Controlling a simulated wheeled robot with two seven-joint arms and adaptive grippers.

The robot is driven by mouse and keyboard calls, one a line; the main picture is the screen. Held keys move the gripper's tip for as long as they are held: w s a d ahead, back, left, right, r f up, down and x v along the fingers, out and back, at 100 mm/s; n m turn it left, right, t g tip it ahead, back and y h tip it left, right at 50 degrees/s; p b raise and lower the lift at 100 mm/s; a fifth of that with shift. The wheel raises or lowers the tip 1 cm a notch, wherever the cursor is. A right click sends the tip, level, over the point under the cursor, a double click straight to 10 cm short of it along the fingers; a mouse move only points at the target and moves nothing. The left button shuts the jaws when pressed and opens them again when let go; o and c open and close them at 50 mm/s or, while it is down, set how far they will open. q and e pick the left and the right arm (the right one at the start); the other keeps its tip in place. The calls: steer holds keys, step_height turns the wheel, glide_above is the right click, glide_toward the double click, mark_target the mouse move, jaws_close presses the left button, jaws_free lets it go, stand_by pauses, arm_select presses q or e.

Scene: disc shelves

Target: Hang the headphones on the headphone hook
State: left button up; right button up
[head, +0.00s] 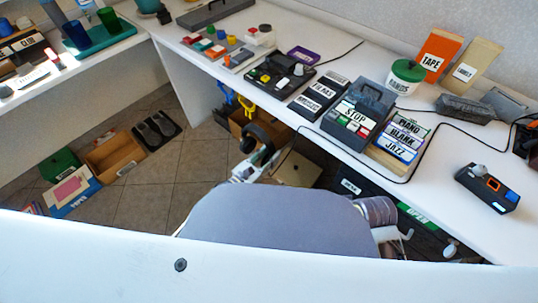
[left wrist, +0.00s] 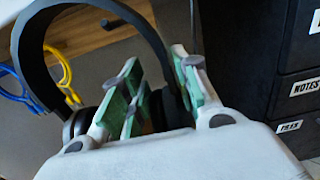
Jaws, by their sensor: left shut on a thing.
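The black headphones (head: 257,136) hang in my left gripper (head: 259,163), below the front edge of the long white desk. In the left wrist view the headband (left wrist: 32,62) arches up and over the fingers. The left gripper (left wrist: 155,98) has green pads and is shut on the headphones, near a dark ear cup (left wrist: 77,124). Part of the headphones is hidden behind the fingers. I cannot make out the headphone hook for certain. My right gripper does not show clearly in either view.
A dark drawer unit (left wrist: 292,65) with labelled drawers stands at the right. The desk (head: 330,145) above holds cases, boxes and cables. Open boxes (head: 113,155) lie on the tiled floor.

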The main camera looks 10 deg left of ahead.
arm_select(q)
steer(key=shift+w+d, duration=0.15)
